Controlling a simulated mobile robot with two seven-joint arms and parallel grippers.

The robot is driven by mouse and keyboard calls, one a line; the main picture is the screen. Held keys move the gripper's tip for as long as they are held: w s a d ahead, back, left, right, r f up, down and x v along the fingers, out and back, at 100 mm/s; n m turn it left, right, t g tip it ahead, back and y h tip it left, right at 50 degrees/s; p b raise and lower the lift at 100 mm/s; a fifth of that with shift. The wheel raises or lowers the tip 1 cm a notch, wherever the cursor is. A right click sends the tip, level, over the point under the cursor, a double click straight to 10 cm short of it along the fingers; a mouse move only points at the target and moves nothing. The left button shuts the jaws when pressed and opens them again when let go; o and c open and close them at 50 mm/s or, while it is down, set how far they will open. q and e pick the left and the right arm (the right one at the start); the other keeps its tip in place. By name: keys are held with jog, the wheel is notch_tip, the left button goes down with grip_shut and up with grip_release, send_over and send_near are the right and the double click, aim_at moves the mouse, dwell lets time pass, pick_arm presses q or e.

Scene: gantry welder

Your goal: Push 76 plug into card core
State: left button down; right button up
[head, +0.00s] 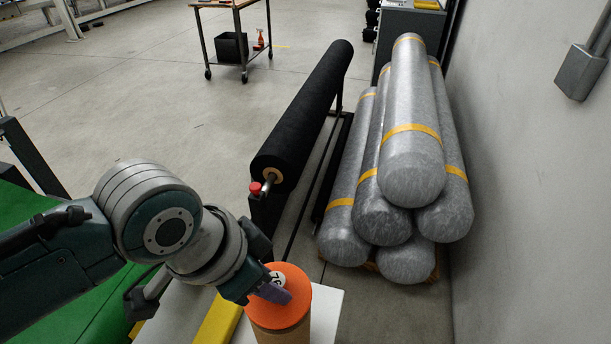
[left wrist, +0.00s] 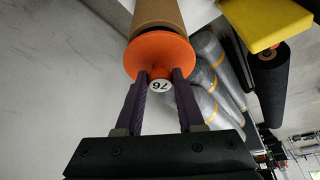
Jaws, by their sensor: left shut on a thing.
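The orange 76 plug (head: 295,312) sits at the end of the brown card core (head: 280,337), at the bottom of the head view. The flange hides how deep the plug is in the core. My right gripper is in neither view.
A white surface (head: 326,312) and a yellow block (head: 217,322) are beside the core. A black roll (head: 310,110) on a stand lies beyond, with wrapped grey rolls (head: 411,180) stacked to its right by the wall. Open floor (head: 130,100) is at the left back.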

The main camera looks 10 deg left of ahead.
pick_arm(q)
jog(key=shift+f+b, duration=0.95)
jog(key=shift+f, duration=0.4)
jog(key=shift+c, duration=2.2)
grip_release()
jog(key=shift+r, duration=0.1)
